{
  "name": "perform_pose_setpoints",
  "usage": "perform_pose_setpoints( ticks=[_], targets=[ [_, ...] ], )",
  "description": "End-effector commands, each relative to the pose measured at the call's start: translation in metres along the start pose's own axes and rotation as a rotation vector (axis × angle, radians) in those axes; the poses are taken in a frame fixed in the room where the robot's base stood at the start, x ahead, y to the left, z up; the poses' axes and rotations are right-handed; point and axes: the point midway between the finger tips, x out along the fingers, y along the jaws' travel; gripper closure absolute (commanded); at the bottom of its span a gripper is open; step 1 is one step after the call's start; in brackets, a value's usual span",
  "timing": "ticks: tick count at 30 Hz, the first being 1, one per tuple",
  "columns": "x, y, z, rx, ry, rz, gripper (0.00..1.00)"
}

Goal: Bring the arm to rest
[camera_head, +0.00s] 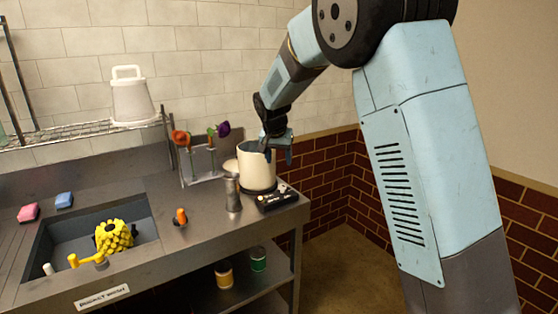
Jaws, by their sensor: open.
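My arm comes in from the right side of the head camera view and reaches down toward the right end of the metal counter (150,270). My gripper (278,158) is open, at the right rim of a cream pot or pitcher (257,169). It overlaps that rim in the picture, and I cannot tell whether it touches it. Nothing shows between its fingers. The vessel stands upright on a dark base near the counter's right end.
A metal shaker (233,193) and a black control box (276,199) stand close to the vessel. A rack with flowers (203,160) is behind left. A sink (70,243) holds a yellow bumpy object (114,236). A white bucket (130,98) sits on a wire shelf. Brick walls close the corner.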

Motion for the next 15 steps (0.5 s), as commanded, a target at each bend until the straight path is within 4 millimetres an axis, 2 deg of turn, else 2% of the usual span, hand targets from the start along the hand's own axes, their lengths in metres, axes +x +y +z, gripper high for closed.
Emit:
perform_pose_setpoints(
  ticks=[5, 8, 11, 15],
  targets=[
    [-0.001, 0.002, 0.0, 0.001, -0.001, -0.002, 0.41],
    [-0.01, 0.014, -0.001, 0.005, -0.005, -0.009, 0.41],
    [-0.025, 0.038, 0.001, 0.01, -0.014, -0.024, 0.41],
    [-0.054, 0.08, 0.009, 0.011, -0.028, -0.051, 0.41]
  ],
)
